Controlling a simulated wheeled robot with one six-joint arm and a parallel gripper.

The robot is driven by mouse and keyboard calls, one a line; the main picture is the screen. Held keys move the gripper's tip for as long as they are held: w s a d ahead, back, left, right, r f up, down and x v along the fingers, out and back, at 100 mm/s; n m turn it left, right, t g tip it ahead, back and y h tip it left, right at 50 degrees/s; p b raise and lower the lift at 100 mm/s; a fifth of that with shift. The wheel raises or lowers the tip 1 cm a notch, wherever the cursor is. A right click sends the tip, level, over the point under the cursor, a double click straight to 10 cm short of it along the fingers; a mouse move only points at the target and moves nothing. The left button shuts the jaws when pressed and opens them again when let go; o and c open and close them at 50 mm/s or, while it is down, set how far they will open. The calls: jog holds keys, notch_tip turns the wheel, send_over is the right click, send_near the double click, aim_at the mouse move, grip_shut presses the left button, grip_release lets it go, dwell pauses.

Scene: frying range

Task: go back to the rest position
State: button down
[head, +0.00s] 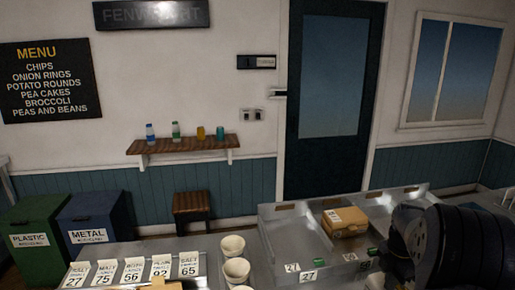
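Part of my own dark arm fills the lower right corner of the head view, in front of the steel counter (285,262). Its rounded black joints hide the counter's right part. My gripper's fingertips do not show, so I cannot see what it holds, if anything.
A cardboard box (345,218) lies in a divided steel tray with number labels. Numbered cards (132,270) and stacked pale cups (236,268) stand left of it. Beyond are bins (95,218), a stool (191,207), a shelf with bottles (188,146) and a dark door (333,160).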

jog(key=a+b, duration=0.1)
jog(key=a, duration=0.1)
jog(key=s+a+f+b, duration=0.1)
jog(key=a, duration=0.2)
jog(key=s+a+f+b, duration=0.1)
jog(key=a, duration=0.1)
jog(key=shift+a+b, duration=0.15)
jog(key=shift+b, duration=0.25)
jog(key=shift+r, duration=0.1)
